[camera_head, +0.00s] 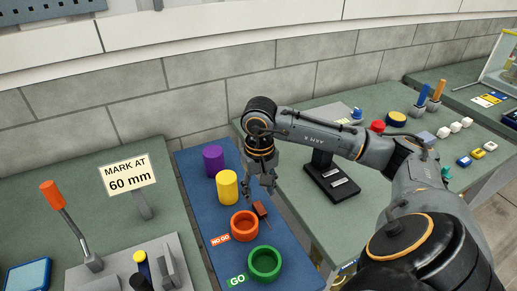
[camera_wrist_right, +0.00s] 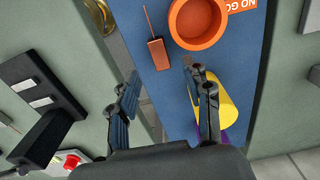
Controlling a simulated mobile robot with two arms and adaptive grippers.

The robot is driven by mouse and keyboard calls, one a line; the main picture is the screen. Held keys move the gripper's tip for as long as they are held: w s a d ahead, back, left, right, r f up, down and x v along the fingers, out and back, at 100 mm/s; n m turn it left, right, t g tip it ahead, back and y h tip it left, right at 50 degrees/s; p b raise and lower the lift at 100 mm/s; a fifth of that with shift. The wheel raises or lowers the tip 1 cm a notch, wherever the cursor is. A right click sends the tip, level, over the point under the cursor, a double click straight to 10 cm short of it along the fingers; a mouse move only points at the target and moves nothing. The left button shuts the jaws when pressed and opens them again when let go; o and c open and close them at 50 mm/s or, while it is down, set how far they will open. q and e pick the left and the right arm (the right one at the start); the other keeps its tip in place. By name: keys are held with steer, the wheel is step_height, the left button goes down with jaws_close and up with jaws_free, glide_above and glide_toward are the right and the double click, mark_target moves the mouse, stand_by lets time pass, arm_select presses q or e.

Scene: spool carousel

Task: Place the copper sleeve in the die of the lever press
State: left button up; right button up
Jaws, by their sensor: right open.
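My right gripper (camera_head: 262,188) is open above the blue board, beside the yellow cylinder. In the right wrist view its two fingers (camera_wrist_right: 162,78) are spread with nothing clearly held between them. I cannot make out a copper sleeve for certain. A small brown-red block with a thin rod (camera_head: 261,210) lies beside the orange ring; it also shows in the wrist view (camera_wrist_right: 157,52), just beyond the fingertips. An orange-handled lever (camera_head: 68,215) stands on a grey base at the left; I cannot tell whether it is the lever press, and no die shows clearly. My left gripper is not in view.
The blue board (camera_head: 205,210) bears a purple cylinder (camera_head: 213,159), yellow cylinder (camera_head: 227,187), orange NO GO ring (camera_head: 244,226) and green GO ring (camera_head: 265,263). A "MARK AT 60 mm" sign (camera_head: 130,175) stands left. A black stand (camera_head: 330,180) and several small items occupy the right table.

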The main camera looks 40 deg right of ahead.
mark_target(259, 206)
steer(key=shift+f, duration=0.6)
steer(key=shift+f+p, duration=0.35)
steer(key=shift+p, duration=0.15)
steer(key=f, duration=0.1)
steer(key=f+p, duration=0.1)
steer(key=f, duration=0.1)
steer(key=shift+w+d+f, duration=0.15)
steer(key=shift+w+f, duration=0.15)
steer(key=shift+f, duration=0.4)
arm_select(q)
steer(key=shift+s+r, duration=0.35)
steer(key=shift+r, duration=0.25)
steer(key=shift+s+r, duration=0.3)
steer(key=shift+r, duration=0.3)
arm_select(e)
steer(key=shift+c, duration=0.4)
jaws_close()
